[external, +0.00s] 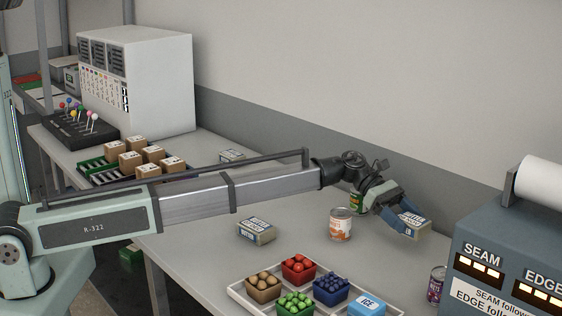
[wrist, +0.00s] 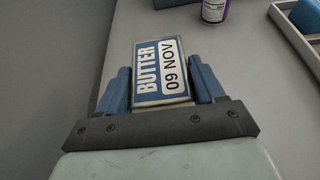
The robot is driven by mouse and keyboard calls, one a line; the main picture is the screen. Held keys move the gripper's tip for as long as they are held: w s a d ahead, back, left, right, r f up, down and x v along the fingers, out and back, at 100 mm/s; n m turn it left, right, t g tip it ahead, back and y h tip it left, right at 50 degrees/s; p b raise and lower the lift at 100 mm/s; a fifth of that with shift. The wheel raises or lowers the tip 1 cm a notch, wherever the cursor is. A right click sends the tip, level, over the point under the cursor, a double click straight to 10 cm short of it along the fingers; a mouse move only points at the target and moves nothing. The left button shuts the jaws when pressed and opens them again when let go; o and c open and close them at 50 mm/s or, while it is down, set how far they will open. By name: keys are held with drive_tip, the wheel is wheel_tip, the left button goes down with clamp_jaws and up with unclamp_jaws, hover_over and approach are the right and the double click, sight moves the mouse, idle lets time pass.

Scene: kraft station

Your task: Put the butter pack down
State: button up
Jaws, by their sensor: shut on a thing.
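My gripper (external: 397,215) is shut on a butter pack (external: 412,225) at the right side of the table in the external view. The pack is a small box with a blue and white label. In the wrist view the butter pack (wrist: 160,72) sits between the two blue fingers of my gripper (wrist: 161,88), its label reading BUTTER and 09 NOV. Whether its underside touches the table cannot be told. Another butter pack (external: 257,230) lies on the table left of the orange-labelled can.
A white tray (external: 238,294) with coloured punnets and a blue ICE pack (external: 367,305) is in front. A purple can (external: 436,285) stands by the blue SEAM machine (external: 500,235).

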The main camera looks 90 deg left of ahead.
sight(405, 216)
wheel_tip(405, 216, up, 5)
drive_tip(key=shift+f, duration=0.1)
drive_tip(key=shift+a, duration=0.1)
drive_tip(key=s+a+n+t+y, duration=0.1)
drive_tip(key=s+a, duration=0.3)
drive_tip(key=a, duration=0.4)
drive_tip(key=s+a+r+n+t+y, duration=0.1)
drive_tip(key=s+a, duration=0.3)
drive_tip(key=a, duration=0.3)
drive_tip(key=s+a+n+y, duration=0.1)
drive_tip(key=s+a, duration=0.4)
drive_tip(key=a, duration=0.3)
drive_tip(key=s+a+n+t+y, duration=0.1)
drive_tip(key=s+a+n+y, duration=0.5)
drive_tip(key=s, duration=0.8)
drive_tip(key=s+a+n+y, duration=0.4)
drive_tip(key=s+a+y, duration=0.3)
drive_tip(key=s, duration=0.6)
drive_tip(key=shift+n+h, duration=0.3)
drive_tip(key=shift+h, duration=0.2)
drive_tip(key=shift+a+f, duration=0.2)
drive_tip(key=shift+f, duration=1.55)
drive_tip(key=shift+a+f, duration=0.25)
drive_tip(key=shift+f, duration=1.55)
drive_tip(key=shift+a+f, duration=0.2)
drive_tip(key=shift+f, duration=1.55)
